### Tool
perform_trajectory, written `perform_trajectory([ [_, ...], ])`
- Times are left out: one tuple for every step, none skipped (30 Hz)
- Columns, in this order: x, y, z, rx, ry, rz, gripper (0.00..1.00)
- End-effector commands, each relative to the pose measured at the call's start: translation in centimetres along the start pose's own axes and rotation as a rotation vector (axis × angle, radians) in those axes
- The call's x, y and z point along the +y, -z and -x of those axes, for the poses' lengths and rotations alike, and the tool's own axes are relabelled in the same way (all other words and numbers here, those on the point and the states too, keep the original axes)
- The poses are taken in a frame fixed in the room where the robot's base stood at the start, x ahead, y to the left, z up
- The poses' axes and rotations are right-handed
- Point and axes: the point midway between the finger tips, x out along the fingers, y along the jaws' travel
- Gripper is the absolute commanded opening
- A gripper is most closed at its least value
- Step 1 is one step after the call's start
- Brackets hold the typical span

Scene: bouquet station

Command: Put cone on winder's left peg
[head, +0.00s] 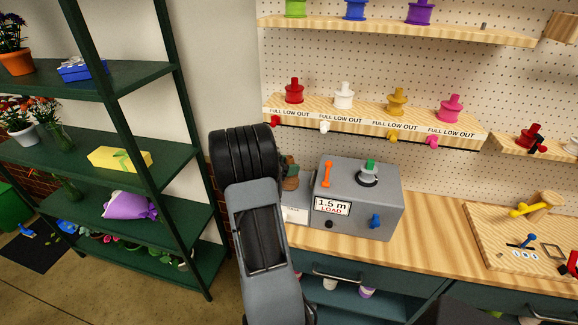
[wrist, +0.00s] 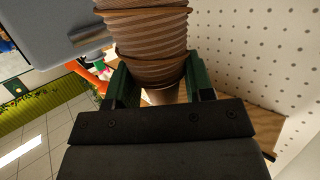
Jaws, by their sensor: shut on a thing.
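My gripper (wrist: 160,82) shows green fingers on both sides of a brown, spirally striped cone-like thing (wrist: 148,38) in the wrist view. It is shut on this thing, which looks like stacked flared sections and runs off the top edge. In the head view the brown thing (head: 291,174) shows just left of the winder, partly hidden by my arm, which also hides most of my gripper. I cannot make out which part is the left peg.
The winder stands on a wooden counter (head: 345,250) against a pegboard. A shelf of coloured spools (head: 343,97) hangs above it. A dark green rack (head: 160,180) with flowers and packages stands left. A wooden board with tools (head: 500,235) lies right.

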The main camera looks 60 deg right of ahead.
Motion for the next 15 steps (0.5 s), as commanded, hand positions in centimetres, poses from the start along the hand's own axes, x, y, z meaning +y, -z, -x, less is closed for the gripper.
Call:
perform_trajectory([
  [0.0,-0.27,-0.09,0.0,0.0,0.001,0.21],
  [0.0,-0.37,-0.13,0.001,0.0,0.001,0.21],
  [0.0,-0.44,-0.15,0.001,0.0,0.0,0.21],
  [-0.01,-0.46,-0.15,0.001,0.001,0.0,0.21],
  [-0.01,-0.46,-0.15,0.001,0.001,0.0,0.21],
  [-0.01,-0.45,-0.15,0.001,0.001,-0.001,0.21],
  [-0.01,-0.45,-0.15,0.001,0.001,-0.001,0.21],
  [-0.01,-0.44,-0.15,0.001,0.001,-0.001,0.21],
  [-0.01,-0.44,-0.15,0.001,0.001,-0.001,0.21],
  [-0.01,-0.45,-0.15,0.001,0.0,-0.001,0.21],
  [0.0,-0.48,-0.16,0.001,0.0,-0.001,0.21],
  [0.0,-0.56,-0.18,0.001,0.0,0.0,0.21],
  [0.0,-0.63,-0.21,0.001,0.0,0.0,0.21],
  [0.0,-0.72,-0.24,0.001,0.0,0.0,0.21],
  [0.0,-0.8,-0.26,0.0,0.0,0.0,0.49],
])
